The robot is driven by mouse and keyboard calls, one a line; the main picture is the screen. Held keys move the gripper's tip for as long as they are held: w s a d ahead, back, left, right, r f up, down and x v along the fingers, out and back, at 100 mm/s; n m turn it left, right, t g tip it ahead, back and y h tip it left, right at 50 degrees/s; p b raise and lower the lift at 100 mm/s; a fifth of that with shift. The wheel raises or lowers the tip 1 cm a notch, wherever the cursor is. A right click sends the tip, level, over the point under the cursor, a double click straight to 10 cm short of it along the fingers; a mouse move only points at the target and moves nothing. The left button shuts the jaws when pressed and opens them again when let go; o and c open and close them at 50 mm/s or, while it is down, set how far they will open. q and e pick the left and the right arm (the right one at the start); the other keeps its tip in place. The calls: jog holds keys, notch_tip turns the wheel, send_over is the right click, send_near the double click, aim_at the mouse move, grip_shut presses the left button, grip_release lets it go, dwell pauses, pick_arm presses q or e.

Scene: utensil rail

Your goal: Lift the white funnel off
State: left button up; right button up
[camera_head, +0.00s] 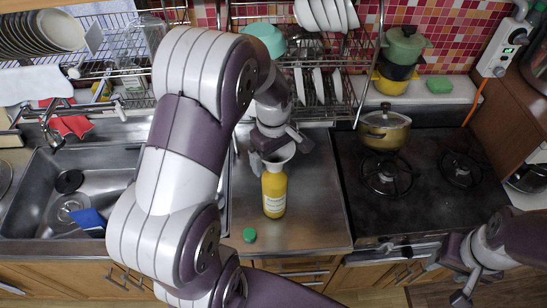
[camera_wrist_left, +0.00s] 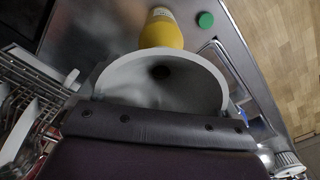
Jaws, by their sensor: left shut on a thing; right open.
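The white funnel (camera_head: 279,155) is at the mouth of a yellow bottle (camera_head: 274,192) with a pale label, upright on the steel counter. My left gripper (camera_head: 272,141) is shut on the funnel from behind. In the left wrist view the funnel's wide bowl (camera_wrist_left: 135,80) faces the camera, and the yellow bottle (camera_wrist_left: 161,30) shows beyond its rim. I cannot tell whether the funnel's stem is inside the bottle neck. A green cap (camera_head: 249,235) lies near the counter's front edge. My right gripper (camera_head: 466,281) is open and empty, low at the right.
A sink (camera_head: 40,190) is to the left and a black stove (camera_head: 425,205) to the right, with a brown pot (camera_head: 384,129) on it. A wire dish rack (camera_head: 130,82) with plates stands behind. The counter right of the bottle is clear.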

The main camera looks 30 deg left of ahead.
aim_at(281, 155)
pick_arm(q)
jog(key=d+r, duration=0.1)
jog(key=s+d+r+b, duration=0.1)
jog(key=r, duration=0.1)
jog(key=s+d+r+b, duration=0.1)
jog(key=r, duration=0.1)
jog(key=s+d+r+p, duration=0.2)
jog(key=s+d+r, duration=0.2)
jog(key=d+r, duration=0.1)
jog(key=shift+s+d, duration=0.4)
jog(key=shift+d, duration=0.4)
